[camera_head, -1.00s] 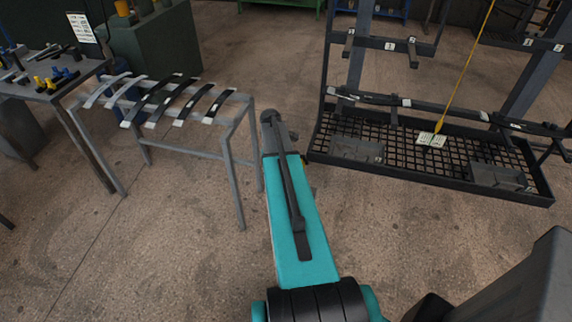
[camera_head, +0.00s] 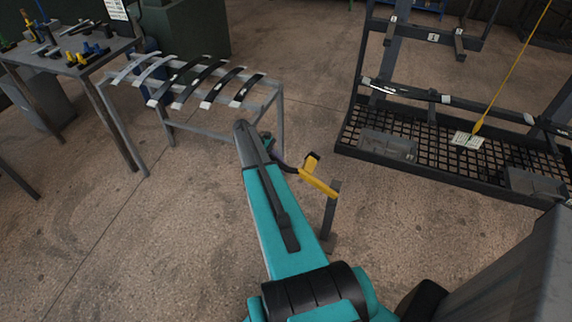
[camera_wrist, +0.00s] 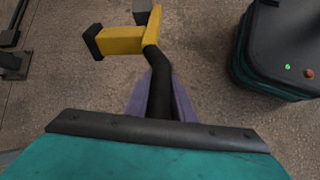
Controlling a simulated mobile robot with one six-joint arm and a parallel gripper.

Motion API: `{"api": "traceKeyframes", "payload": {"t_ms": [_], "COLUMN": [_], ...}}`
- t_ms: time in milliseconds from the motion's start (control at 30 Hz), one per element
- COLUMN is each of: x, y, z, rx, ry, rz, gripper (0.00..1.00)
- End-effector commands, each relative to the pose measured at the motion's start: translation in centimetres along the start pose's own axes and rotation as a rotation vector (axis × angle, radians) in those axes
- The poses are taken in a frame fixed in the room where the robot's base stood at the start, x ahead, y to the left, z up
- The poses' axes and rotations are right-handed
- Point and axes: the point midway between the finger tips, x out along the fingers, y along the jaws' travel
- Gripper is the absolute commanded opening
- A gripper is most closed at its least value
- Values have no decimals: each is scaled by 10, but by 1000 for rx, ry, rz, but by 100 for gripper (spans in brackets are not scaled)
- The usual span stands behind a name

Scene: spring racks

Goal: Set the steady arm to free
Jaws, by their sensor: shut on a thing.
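The steady arm is a yellow bar (camera_head: 318,181) beside my teal arm link in the head view, with a dark upright post (camera_head: 330,215) at its right end. In the wrist view the yellow part (camera_wrist: 122,40) has a black end at left, and a black curved handle (camera_wrist: 157,85) runs down from it. My gripper (camera_wrist: 158,97) has purple fingers on either side of this handle and is shut on it. In the head view my gripper (camera_head: 277,157) is mostly hidden behind my arm. No free or locked marking is readable.
A grey stand (camera_head: 222,124) with dark curved leaf strips is at left, near my arm. A tool table (camera_head: 60,62) stands beyond it. A black rack with a mesh base (camera_head: 440,160) is at right, with a yellow cord (camera_head: 515,60). Open floor lies at lower left.

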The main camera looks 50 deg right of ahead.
Motion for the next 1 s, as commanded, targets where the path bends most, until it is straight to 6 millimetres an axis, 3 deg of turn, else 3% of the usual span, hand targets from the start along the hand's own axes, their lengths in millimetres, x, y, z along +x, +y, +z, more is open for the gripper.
{"api": "traceKeyframes", "payload": {"t_ms": [33, 300, 933, 967, 1000], "x": [5, 22, 33, 33, 33], "y": [-5, -7, -6, -6, -5], "z": [-9, -21, -21, -21, -20], "rx": [-8, -7, 1, 1, 1], "ry": [-23, -113, -153, -154, -154], "rz": [-5, 2, 1, 1, 1], "gripper": [0, 0, 0, 23, 30]}}
